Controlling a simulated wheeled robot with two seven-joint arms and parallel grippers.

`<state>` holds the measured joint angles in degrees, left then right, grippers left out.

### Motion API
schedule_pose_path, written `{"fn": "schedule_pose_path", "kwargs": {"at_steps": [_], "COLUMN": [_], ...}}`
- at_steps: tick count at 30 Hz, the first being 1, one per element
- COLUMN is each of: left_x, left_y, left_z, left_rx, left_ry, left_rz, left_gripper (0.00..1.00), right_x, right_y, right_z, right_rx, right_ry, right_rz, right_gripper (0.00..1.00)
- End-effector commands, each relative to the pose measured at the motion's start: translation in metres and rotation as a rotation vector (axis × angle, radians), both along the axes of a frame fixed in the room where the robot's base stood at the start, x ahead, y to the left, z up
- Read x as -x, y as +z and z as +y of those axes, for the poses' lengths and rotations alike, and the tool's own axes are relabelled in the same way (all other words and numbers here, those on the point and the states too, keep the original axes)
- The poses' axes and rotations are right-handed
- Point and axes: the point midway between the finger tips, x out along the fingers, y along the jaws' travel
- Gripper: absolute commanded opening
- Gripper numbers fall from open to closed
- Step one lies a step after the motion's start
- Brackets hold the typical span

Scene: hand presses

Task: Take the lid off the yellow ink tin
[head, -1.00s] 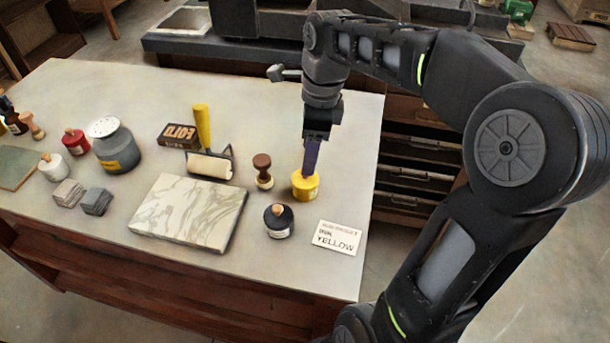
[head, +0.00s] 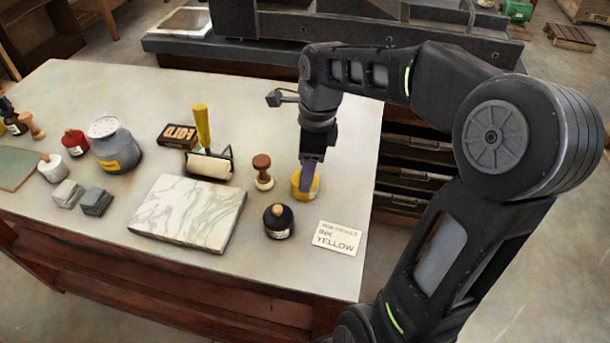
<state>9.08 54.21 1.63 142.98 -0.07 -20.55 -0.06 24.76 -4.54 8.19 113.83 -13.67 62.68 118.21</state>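The yellow ink tin (head: 314,190) stands on the table near its right edge, partly hidden behind my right gripper. My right gripper (head: 306,182) reaches down from above, its purple-grey fingers right at the tin's top. The fingers overlap the lid area, so I cannot tell whether they are open or shut, or whether they touch the lid. My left gripper is not in view.
A dark ink tin (head: 278,222) and a wooden stamp handle (head: 263,172) stand close left of the yellow tin. A marble slab (head: 188,212), a yellow-handled roller (head: 208,160) and a grey can (head: 115,146) are further left. The table's back right is clear.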

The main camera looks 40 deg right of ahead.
Motion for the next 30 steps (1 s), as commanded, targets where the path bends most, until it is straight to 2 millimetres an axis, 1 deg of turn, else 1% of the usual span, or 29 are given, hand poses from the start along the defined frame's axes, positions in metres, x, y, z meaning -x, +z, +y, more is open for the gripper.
{"fn": "schedule_pose_path", "kwargs": {"at_steps": [10,30], "left_x": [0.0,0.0], "left_y": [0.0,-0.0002], "left_z": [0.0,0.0], "left_rx": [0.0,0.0], "left_ry": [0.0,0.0], "left_rz": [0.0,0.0], "left_gripper": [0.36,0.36], "right_x": [0.0001,0.0005], "right_y": [0.0002,-0.0007], "right_z": [-0.0001,0.0002], "right_rx": [0.0,-0.001], "right_ry": [0.0,0.0], "right_rz": [0.0,0.002], "right_gripper": [0.55,0.01]}}
